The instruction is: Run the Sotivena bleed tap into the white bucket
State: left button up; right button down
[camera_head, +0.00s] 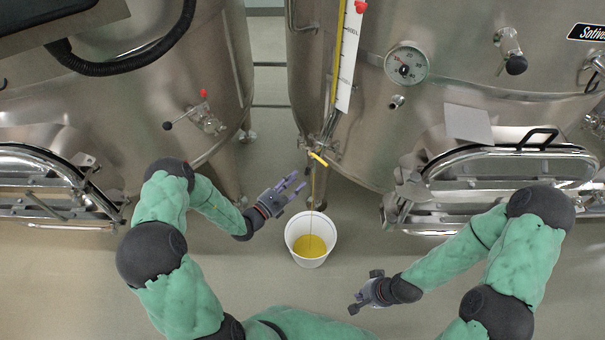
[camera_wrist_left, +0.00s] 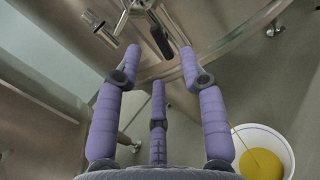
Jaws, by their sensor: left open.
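The Sotivena vat (camera_head: 460,95) has its name plate (camera_head: 590,32) at the upper right. A thin yellow stream (camera_head: 313,190) runs from the tap down into the white bucket (camera_head: 296,226) on the floor. Yellow liquid (camera_head: 309,246) covers the bucket's bottom. In the left wrist view the bucket (camera_wrist_left: 280,143) is at the lower right. My left gripper (camera_head: 292,184) is open and empty, just left of the stream and below the tap. My right gripper (camera_head: 361,291) is open and empty, right of the bucket.
A second steel vat (camera_head: 190,65) stands at the left, with a red-tipped valve (camera_head: 204,112) on its side. A round dial (camera_head: 406,64) and a white level scale (camera_head: 349,55) are on the Sotivena vat. An oval hatch (camera_head: 510,165) juts out at right. Floor around the bucket is clear.

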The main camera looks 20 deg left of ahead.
pick_arm(q)
jog(key=v, duration=0.6)
jog(key=shift+w, duration=0.1)
dwell(5.0)
